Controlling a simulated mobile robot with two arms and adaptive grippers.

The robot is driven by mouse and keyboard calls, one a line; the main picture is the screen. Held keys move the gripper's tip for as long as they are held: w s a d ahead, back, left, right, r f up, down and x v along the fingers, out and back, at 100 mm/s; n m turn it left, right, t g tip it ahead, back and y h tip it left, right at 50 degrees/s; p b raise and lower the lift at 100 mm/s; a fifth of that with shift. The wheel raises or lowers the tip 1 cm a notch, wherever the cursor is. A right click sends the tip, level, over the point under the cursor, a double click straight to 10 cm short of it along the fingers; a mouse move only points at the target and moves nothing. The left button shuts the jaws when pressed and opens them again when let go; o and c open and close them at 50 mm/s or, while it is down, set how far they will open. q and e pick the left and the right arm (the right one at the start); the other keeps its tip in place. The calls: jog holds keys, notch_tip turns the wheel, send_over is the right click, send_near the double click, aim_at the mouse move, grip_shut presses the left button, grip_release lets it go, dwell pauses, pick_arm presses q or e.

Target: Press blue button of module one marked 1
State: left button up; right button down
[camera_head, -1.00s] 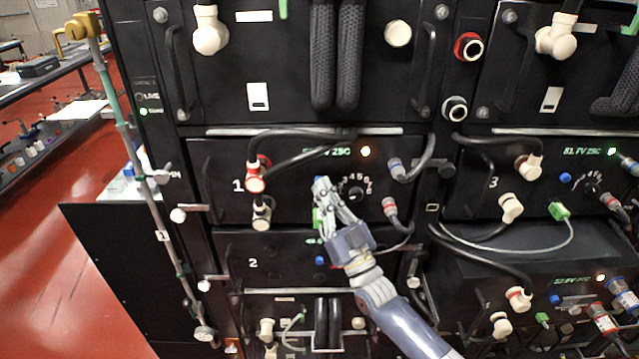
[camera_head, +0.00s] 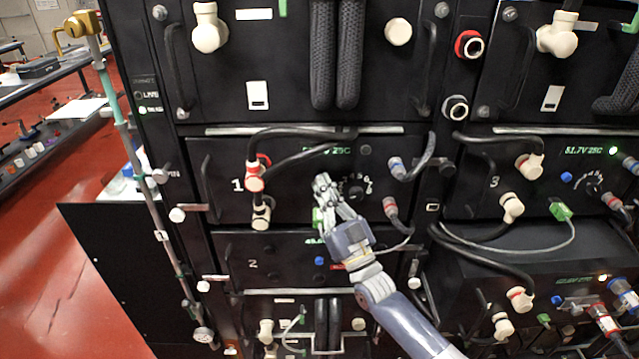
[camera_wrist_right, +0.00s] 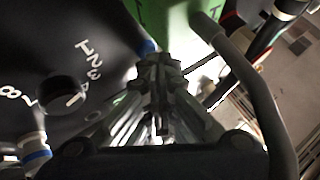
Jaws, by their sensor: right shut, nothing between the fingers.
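Module one (camera_head: 285,190) is the black panel marked "1" at centre in the head view, with a green readout partly covered by a black cable. My right gripper (camera_head: 322,182) is shut and empty, with its fingertips at the panel, left of the numbered dial (camera_head: 355,192). The blue button is hidden behind the fingertips in the head view. In the wrist view a bit of blue (camera_wrist_right: 148,46) shows just beyond the tips of my right gripper (camera_wrist_right: 158,62); I cannot tell whether they touch it. My left gripper is not in view.
Black cables with a red-collared plug (camera_head: 255,178) lie left of the gripper. Blue-banded (camera_head: 397,167) and red-banded (camera_head: 390,206) connectors stand to its right. Module two (camera_head: 275,262), with its own blue button (camera_head: 320,261), is below. Module three (camera_head: 480,180) is at right.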

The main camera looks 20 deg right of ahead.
dwell(0.4)
jog(key=shift+s+a+p, duration=0.25)
jog(key=shift+s+p, duration=0.35)
jog(key=shift+s, duration=0.4)
jog(key=s, duration=0.1)
jog(key=s+a+p, duration=0.1)
jog(key=s, duration=0.1)
jog(key=s+p, duration=0.1)
jog(key=shift+s+a, duration=0.25)
jog(key=shift+s, duration=0.15)
jog(key=shift+f, duration=0.1)
